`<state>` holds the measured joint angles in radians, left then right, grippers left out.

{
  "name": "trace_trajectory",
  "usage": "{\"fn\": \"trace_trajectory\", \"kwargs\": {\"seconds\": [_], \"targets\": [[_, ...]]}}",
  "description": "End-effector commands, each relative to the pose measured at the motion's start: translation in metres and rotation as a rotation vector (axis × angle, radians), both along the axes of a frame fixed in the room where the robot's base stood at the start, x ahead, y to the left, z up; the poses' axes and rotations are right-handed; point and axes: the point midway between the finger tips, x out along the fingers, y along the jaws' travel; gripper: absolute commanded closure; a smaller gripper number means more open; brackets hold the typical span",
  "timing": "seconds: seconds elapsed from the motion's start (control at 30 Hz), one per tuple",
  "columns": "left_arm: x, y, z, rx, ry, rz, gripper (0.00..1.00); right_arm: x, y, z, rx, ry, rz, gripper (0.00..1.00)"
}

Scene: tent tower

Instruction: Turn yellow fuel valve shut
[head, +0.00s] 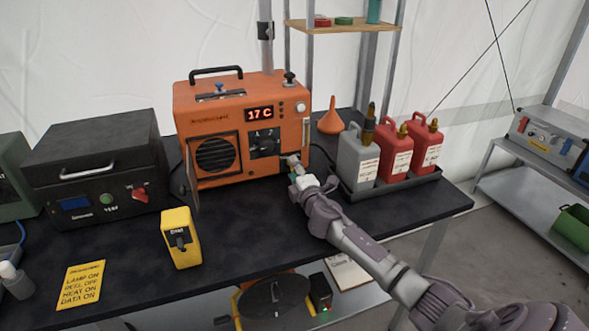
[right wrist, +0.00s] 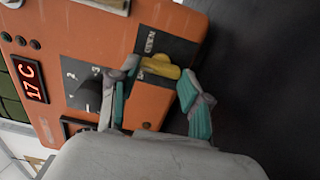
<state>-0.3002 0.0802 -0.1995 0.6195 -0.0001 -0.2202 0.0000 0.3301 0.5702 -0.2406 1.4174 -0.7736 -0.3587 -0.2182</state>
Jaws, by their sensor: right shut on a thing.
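The orange heater (head: 240,120) stands on the black table, with a red "17 C" readout. The yellow fuel valve (right wrist: 160,66) is on a dark plate on its front panel, beside the word OPEN, in the right wrist view. Its handle lies across the picture there. My right gripper (right wrist: 159,76) has its teal-padded fingers on either side of the valve handle and is shut on it. In the head view my right gripper (head: 296,172) is at the heater's lower right front and hides the valve. My left gripper is not in view.
Fuel cans, one grey (head: 356,160) and two red (head: 394,158), stand in a tray right of my arm. An orange funnel (head: 331,121) is behind. A black unit (head: 95,170) and a yellow box (head: 181,238) stand left. A dark knob (right wrist: 88,95) is near the fingers.

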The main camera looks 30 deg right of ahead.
Motion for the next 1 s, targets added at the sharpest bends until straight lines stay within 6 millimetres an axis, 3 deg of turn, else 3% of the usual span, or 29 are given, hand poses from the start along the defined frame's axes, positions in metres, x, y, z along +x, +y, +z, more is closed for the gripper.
{"fn": "trace_trajectory", "kwargs": {"seconds": [0.6,1.0], "targets": [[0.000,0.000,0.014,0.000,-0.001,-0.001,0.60,0.000,0.000,-0.002,-0.540,0.132,0.002,0.87],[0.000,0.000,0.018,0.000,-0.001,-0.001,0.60,0.000,0.000,-0.004,-0.726,0.177,0.003,0.87]]}}
